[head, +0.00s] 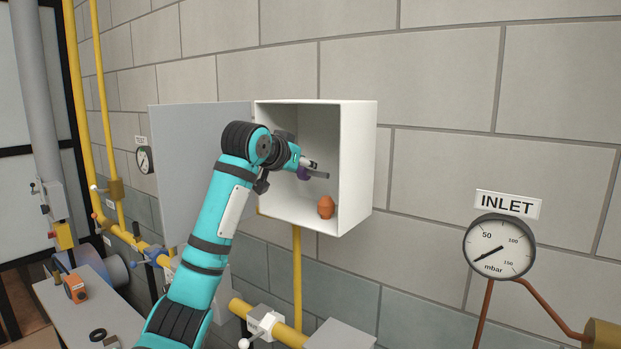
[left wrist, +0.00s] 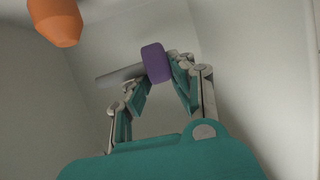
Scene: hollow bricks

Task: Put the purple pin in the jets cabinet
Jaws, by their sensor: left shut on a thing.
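The cabinet (head: 358,150) is a white open box on the block wall, its grey door (head: 185,160) swung wide to the left. My left gripper (head: 308,170) reaches into its opening and is shut on the purple pin (head: 303,173). In the left wrist view, the purple head of the pin (left wrist: 155,62) sits between the fingers (left wrist: 158,78), with a grey shaft pointing left. The pin is held above the cabinet floor. An orange pin-like piece (head: 326,207) stands on the cabinet floor; it also shows in the left wrist view (left wrist: 58,22). My right gripper is not in view.
A gauge (head: 498,246) under an INLET sign (head: 507,205) is on the wall at right. Yellow pipes (head: 297,280) run below the cabinet. A grey bench (head: 105,310) with an orange block (head: 75,288) and a black ring (head: 98,335) is at lower left.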

